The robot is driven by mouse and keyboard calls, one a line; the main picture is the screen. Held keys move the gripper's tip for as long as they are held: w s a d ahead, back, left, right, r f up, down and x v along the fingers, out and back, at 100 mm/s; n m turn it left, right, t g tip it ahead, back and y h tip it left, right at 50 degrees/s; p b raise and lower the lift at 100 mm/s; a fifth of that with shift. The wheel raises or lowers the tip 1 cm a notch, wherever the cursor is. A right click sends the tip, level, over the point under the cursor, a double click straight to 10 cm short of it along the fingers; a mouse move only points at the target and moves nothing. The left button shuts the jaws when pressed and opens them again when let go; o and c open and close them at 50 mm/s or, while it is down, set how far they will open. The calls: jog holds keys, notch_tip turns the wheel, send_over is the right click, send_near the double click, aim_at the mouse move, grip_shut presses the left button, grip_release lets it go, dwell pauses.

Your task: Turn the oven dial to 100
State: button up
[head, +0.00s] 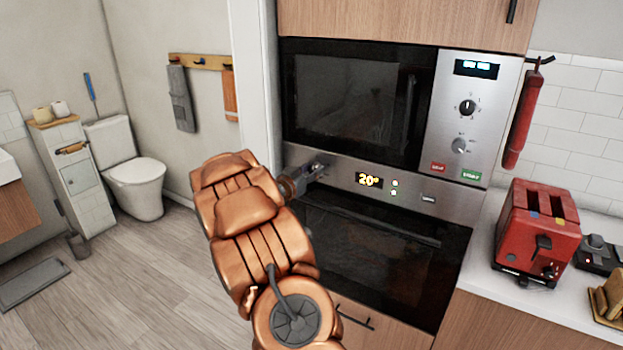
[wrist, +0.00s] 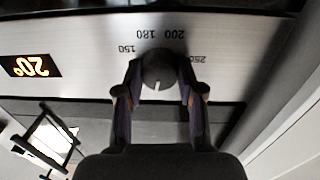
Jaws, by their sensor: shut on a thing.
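The oven dial (wrist: 158,70) is a round grey knob with a light notch on its lower edge, seen in the wrist view. The picture there is upside down, with printed numbers 150, 180, 200 and 250 around the dial. My gripper (wrist: 160,88) is shut on the dial, one finger at each side. In the head view my gripper (head: 308,176) reaches the left end of the oven's control panel (head: 340,176), and the dial is mostly hidden there. The oven display (head: 369,180) reads 20°. It also shows upside down in the wrist view (wrist: 30,66).
The dark oven door (head: 385,255) with its handle lies below the panel. A microwave (head: 350,105) sits above. A white wall edge (head: 259,80) stands close to the left. A red toaster (head: 538,235) stands on the counter at right.

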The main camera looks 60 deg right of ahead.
jog(key=m+b, duration=0.2)
jog(key=b, duration=0.1)
jog(key=m+b, duration=0.2)
jog(key=b, duration=0.1)
jog(key=shift+a+f+m, duration=0.1)
jog(key=shift+f+m, duration=0.25)
jog(key=shift+m, duration=0.05)
jog(key=m+b, duration=0.4)
jog(key=b, duration=0.1)
jog(key=shift+r, duration=0.25)
jog(key=shift+s+m, duration=0.1)
jog(key=shift+m, duration=0.3)
jog(key=o, duration=1.1)
jog(key=shift+o, duration=0.2)
jog(key=shift+r, duration=0.1)
jog(key=a, duration=1.2)
jog(key=shift+r, duration=0.2)
jog(key=shift+s+d, duration=0.1)
